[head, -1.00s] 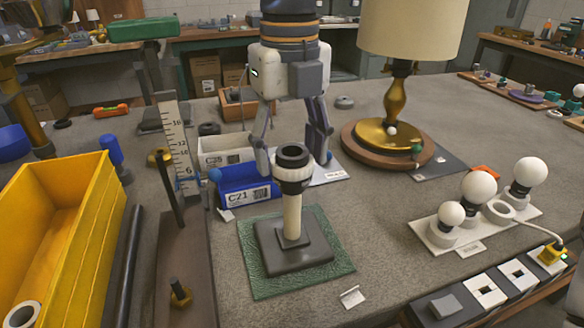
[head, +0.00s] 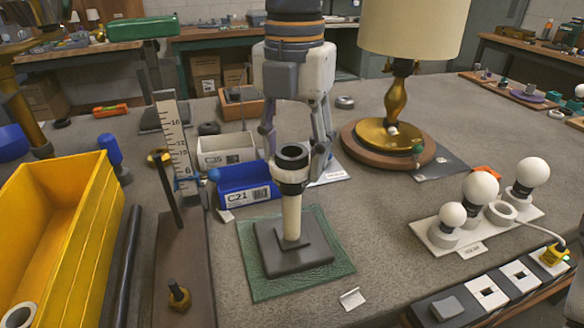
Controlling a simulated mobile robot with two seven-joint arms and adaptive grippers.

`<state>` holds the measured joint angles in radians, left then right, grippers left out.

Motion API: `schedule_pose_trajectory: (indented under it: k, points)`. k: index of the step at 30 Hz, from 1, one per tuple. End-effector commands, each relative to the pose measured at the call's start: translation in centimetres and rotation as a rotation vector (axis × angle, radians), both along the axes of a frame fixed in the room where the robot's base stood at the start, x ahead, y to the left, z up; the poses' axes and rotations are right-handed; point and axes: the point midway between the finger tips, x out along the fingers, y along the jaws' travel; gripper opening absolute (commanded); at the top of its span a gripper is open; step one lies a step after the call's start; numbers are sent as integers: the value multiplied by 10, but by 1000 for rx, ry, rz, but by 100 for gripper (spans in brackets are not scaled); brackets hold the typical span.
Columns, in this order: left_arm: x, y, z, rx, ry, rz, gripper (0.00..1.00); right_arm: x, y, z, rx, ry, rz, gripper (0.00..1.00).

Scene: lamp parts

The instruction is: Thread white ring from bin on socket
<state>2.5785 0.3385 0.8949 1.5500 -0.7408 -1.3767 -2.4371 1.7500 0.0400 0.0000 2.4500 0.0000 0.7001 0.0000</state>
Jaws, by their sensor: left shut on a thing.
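The black socket (head: 292,155) stands upright on a pale post above a dark square base (head: 293,257) on a green mat. A white ring (head: 290,175) shows as a pale band around the socket, below its black top. My left gripper (head: 295,166) comes down from above behind the socket, its fingers on either side. It is shut on the white ring; the finger contact is partly hidden behind the socket. Another white ring (head: 20,315) lies in the yellow bin (head: 80,225) at lower left.
A blue bin (head: 240,190) marked C21 and a white bin (head: 222,150) stand behind the socket to the left. A shaded lamp (head: 396,105) stands at back right. Several bulbs stand in a white holder (head: 470,240) at right. A ruler (head: 173,135) stands upright at left.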

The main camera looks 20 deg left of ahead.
Motion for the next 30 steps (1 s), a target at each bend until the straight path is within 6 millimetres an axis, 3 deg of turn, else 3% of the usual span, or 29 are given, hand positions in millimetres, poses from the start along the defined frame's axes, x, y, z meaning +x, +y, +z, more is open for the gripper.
schedule_pose_trajectory:
  k: [4,13,15,16,18,30]
  points:
    - [0,-2,-2,-3,3,-269,5,-3,0,-3,0,12,0,40]
    - [0,-3,-1,-3,2,-328,5,-3,0,-3,0,12,0,40]
    - [-1,-4,-2,-2,3,-444,5,-4,0,-4,0,16,0,40]
    - [-1,-3,-2,-1,3,-462,53,-4,0,-4,0,16,0,40]
    - [-1,-3,-2,-1,1,-455,69,-4,0,-4,0,15,0,40]
    - [0,-3,7,0,-2,-450,72,-4,0,-3,0,14,0,40]
